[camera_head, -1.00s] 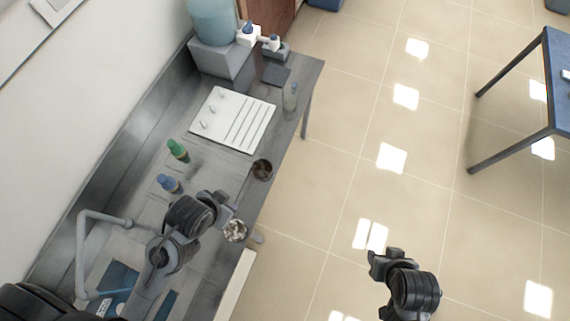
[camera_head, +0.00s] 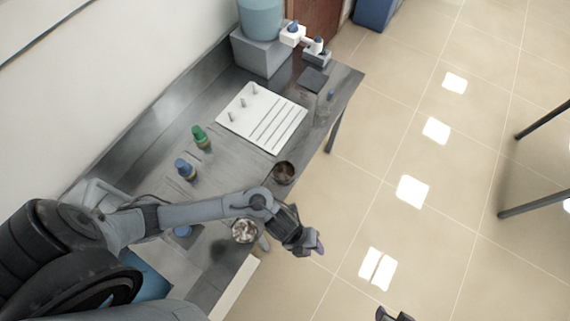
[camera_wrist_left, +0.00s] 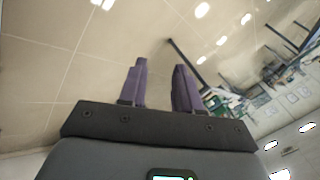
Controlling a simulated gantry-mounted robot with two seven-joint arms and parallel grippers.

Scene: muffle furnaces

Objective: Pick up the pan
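Two small round vessels sit near the bench's front edge: a dark one with brown inside (camera_head: 283,172) and a metallic one with pale, lumpy contents (camera_head: 244,231). I cannot tell which is the pan. My left gripper (camera_head: 317,248) is past the bench edge, over the floor, to the right of the metallic vessel and apart from both. In the left wrist view, its purple fingers (camera_wrist_left: 160,88) stand apart with nothing between them. My right gripper (camera_head: 393,316) barely shows at the bottom edge, and its fingers cannot be made out.
The grey bench (camera_head: 222,165) holds a green-capped bottle (camera_head: 201,137), a blue-capped bottle (camera_head: 185,169), a white board with pegs (camera_head: 262,118) and a clear bottle (camera_head: 323,104). The floor between is clear.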

